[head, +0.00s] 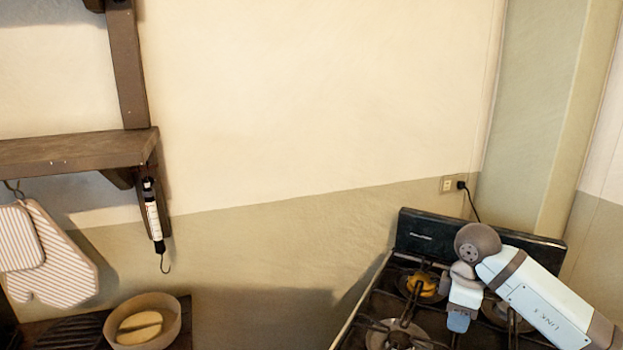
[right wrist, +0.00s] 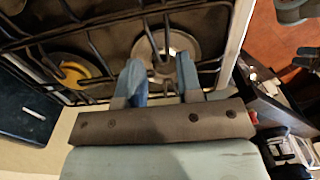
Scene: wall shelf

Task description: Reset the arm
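My right arm (head: 540,300) reaches in from the lower right in the head view and is bent over the gas stove. Its gripper (head: 458,322) points down above the burners. In the right wrist view, the two blue fingers of this gripper (right wrist: 161,78) stand apart with a burner showing beyond the gap. Nothing is held between them. My left arm and left gripper are not seen in the head view.
The stove (head: 412,262) has raised metal grates and a dark back panel. A wooden wall shelf (head: 75,150) is at the left, with striped mitts (head: 62,262) below it. A bowl (head: 168,330) sits at lower left. The middle wall is bare.

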